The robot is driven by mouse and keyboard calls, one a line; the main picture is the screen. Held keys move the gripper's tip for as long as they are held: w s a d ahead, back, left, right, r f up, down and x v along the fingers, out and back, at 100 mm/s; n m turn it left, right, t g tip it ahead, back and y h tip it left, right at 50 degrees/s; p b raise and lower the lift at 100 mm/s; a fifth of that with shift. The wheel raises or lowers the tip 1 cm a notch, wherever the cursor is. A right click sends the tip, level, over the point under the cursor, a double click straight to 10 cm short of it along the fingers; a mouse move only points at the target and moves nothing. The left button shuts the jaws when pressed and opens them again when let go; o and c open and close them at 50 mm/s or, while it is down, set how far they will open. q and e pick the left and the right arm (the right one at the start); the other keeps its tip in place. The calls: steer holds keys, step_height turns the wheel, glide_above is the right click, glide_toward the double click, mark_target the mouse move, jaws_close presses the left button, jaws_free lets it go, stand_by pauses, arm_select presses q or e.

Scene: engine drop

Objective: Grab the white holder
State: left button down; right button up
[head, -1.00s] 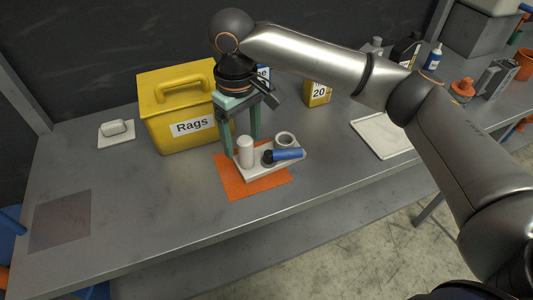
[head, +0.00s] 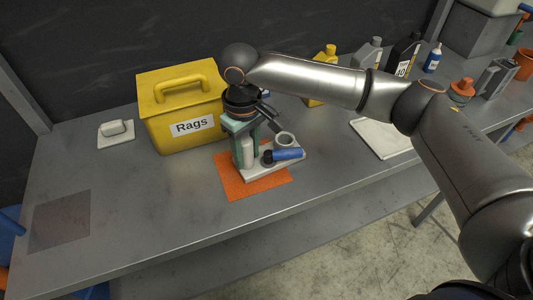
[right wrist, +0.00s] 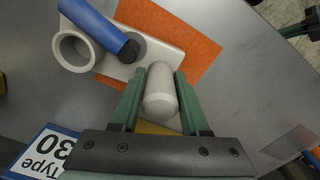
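The white holder (head: 262,171) lies on an orange mat (head: 233,187). It has an upright white post with a rounded top (right wrist: 161,92), a white ring (head: 285,140) and a blue cylinder (head: 287,154) with a dark end. My right gripper (head: 246,158) points down, with its green fingers on both sides of the post. The left gripper does not show in the head view.
A yellow Rags box (head: 170,140) stands just behind and left of my gripper. A white block on a plate (head: 116,139) lies farther left. A white tray (head: 385,146) and several bottles are to the right.

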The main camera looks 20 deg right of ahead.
jaws_close()
steer(key=shift+r, duration=0.1)
stand_by(0.5)
